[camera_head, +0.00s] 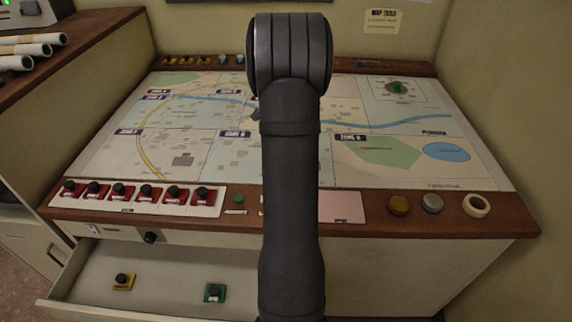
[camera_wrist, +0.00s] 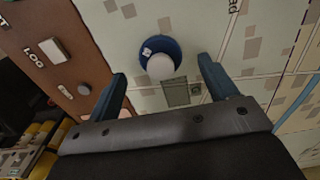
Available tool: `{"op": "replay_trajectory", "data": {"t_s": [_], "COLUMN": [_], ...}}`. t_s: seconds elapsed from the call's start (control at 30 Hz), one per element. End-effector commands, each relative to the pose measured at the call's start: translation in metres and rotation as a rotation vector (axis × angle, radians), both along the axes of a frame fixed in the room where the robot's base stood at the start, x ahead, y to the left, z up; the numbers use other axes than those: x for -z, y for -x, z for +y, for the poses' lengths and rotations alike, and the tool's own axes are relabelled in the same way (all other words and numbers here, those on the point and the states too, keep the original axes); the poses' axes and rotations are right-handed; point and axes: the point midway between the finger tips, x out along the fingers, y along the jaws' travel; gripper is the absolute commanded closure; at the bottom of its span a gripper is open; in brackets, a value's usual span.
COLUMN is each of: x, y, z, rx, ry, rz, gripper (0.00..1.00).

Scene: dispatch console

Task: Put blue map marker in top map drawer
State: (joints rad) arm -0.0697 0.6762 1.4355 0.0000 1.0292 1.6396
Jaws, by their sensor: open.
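The blue map marker (camera_wrist: 161,47) shows in the wrist view as a round blue piece with a pale knob and a small white label. It stands on the map (camera_wrist: 258,42). My gripper (camera_wrist: 161,68) is open, with one blue finger to each side and the marker just beyond and between the tips. I cannot tell how far above the map the fingers are. In the head view my arm hides the marker and the gripper.
A row of red switches (camera_head: 135,194) lines the front left edge above the drawer. Two round knobs and a tape roll (camera_head: 477,205) sit at the front right. Rolled papers (camera_head: 30,46) lie on a shelf at the left. Much of the drawer floor is bare.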

Motion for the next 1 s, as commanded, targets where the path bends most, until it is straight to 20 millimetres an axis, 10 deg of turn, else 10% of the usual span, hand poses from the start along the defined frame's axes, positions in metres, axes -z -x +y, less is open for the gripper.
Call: {"op": "replay_trajectory", "data": {"t_s": [0.5,0.8,1.0], "x": [0.037,0.036,0.036], "y": [0.000,0.000,0.000], "z": [-0.004,-0.004,-0.004], "rx": [0.000,0.000,0.000], "ry": [0.000,0.000,0.000], "rz": [0.001,0.000,0.000], "gripper": [0.22,0.74,0.75]}}
